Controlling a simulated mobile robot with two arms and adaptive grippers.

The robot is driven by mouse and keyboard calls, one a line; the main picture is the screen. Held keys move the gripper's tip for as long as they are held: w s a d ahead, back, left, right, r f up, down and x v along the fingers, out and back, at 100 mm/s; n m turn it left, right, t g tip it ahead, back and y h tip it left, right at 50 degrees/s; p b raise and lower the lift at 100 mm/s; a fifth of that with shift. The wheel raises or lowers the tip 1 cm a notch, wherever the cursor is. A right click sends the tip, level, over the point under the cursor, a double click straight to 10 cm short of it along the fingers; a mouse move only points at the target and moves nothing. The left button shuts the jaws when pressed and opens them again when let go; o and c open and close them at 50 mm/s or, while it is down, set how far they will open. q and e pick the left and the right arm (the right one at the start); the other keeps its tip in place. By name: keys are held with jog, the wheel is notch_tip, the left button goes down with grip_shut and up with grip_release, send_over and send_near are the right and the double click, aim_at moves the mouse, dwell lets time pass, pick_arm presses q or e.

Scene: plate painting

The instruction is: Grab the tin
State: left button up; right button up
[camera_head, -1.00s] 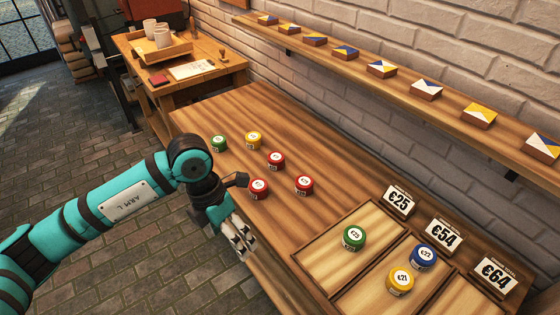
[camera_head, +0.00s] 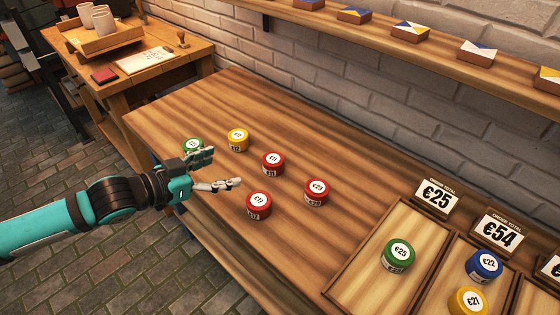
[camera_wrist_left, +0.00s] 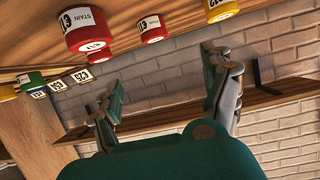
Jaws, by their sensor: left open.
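Several tins stand on the wooden workbench in the head view: a green tin (camera_head: 193,147), partly behind my gripper, a yellow tin (camera_head: 237,144), and three red tins: the back one (camera_head: 272,168), the front one (camera_head: 258,211) and the right one (camera_head: 317,197). My left gripper (camera_head: 224,168) is open and empty at the bench's front edge, its fingers pointing right towards the red tins. In the left wrist view, the gripper (camera_wrist_left: 165,75) shows nothing between its fingers. My right gripper is not in view.
A divided tray (camera_head: 345,286) on the right holds a green tin (camera_head: 397,260), a blue tin (camera_head: 484,268) and a yellow tin (camera_head: 468,303), with price cards (camera_head: 437,196) behind. A wall shelf (camera_head: 375,36) carries small boxes. The bench's back middle is clear.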

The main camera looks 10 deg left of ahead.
pick_arm(q)
send_near(272, 159)
jog(key=x, duration=0.4)
jog(key=shift+w+p, duration=0.3)
jog(key=shift+w, duration=0.15)
jog(key=shift+g, duration=0.3)
jog(key=shift+x, duration=3.05)
jog(key=shift+s+d, duration=0.1)
jog(key=shift+d, duration=0.05)
jog(key=shift+c, duration=0.3)
